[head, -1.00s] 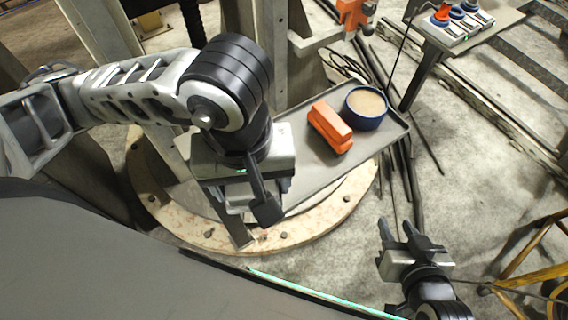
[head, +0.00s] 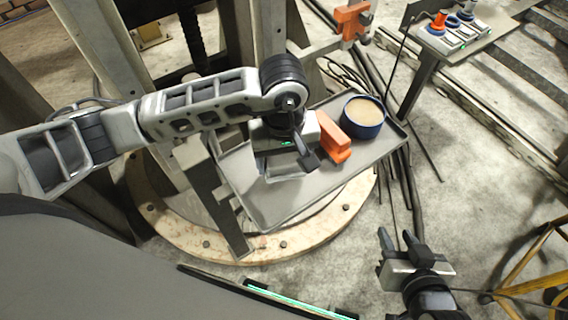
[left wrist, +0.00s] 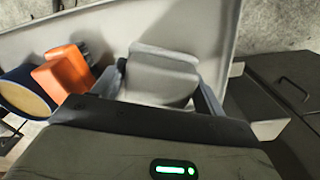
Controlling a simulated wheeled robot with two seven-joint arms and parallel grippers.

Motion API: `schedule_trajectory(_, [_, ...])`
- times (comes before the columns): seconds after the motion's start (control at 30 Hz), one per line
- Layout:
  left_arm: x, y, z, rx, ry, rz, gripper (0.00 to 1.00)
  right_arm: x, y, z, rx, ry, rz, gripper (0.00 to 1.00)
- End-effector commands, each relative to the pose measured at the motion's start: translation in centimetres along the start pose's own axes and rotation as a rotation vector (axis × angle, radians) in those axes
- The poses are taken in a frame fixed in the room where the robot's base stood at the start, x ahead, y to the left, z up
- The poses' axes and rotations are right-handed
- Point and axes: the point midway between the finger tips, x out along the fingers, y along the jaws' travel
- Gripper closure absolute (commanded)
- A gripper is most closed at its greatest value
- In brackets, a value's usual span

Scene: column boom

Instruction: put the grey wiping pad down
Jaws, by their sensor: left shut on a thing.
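My left gripper (head: 290,166) is over the grey tray (head: 262,208), left of the orange block (head: 336,140). In the left wrist view its fingers (left wrist: 160,88) are shut on the grey wiping pad (left wrist: 162,72), a light grey block with a paler top edge. The gripper mostly hides the pad in the head view. I cannot tell whether the pad touches the tray. My right gripper (head: 400,242) is open and empty, off to the lower right above the floor.
A blue tub (head: 362,117) with beige contents stands at the tray's right end, beside the orange block. The tray's near left part is bare. An orange clamp (head: 352,20) and a side shelf with a control box (head: 455,32) are farther back.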

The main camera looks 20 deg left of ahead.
Motion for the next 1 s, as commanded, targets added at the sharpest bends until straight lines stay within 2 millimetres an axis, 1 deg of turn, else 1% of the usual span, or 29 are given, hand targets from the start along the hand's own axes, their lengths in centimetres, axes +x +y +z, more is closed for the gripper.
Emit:
schedule_trajectory(0.1, [1.9,-0.1,0.1,-0.003,-0.005,-0.004,0.46,-0.2,0.0,-0.4,-0.004,0.001,0.001,0.64])
schedule_trajectory(0.2, [2.9,0.0,0.0,-0.002,-0.003,-0.002,0.46,-0.2,0.1,-0.5,-0.009,0.001,0.003,0.64])
schedule_trajectory(0.47, [3.1,0.0,-0.1,-0.001,0.000,0.000,0.46,-0.2,0.1,-0.3,-0.010,-0.001,0.003,0.64])
schedule_trajectory(0.6, [3.6,0.0,-0.1,-0.001,0.000,-0.001,0.46,0.1,0.1,0.1,-0.007,-0.001,0.000,0.64])
schedule_trajectory(0.63, [3.5,0.0,-0.1,-0.001,0.000,-0.001,0.22,0.1,0.1,0.0,-0.005,0.000,0.000,0.64])
schedule_trajectory(0.7, [3.4,0.0,-0.1,-0.001,0.000,-0.001,0.06,0.0,0.0,-0.1,-0.005,-0.001,-0.001,0.64])
schedule_trajectory(1.0, [3.2,0.0,0.0,-0.002,0.000,-0.001,0.06,-0.1,0.0,-0.4,-0.006,0.002,-0.001,0.64])
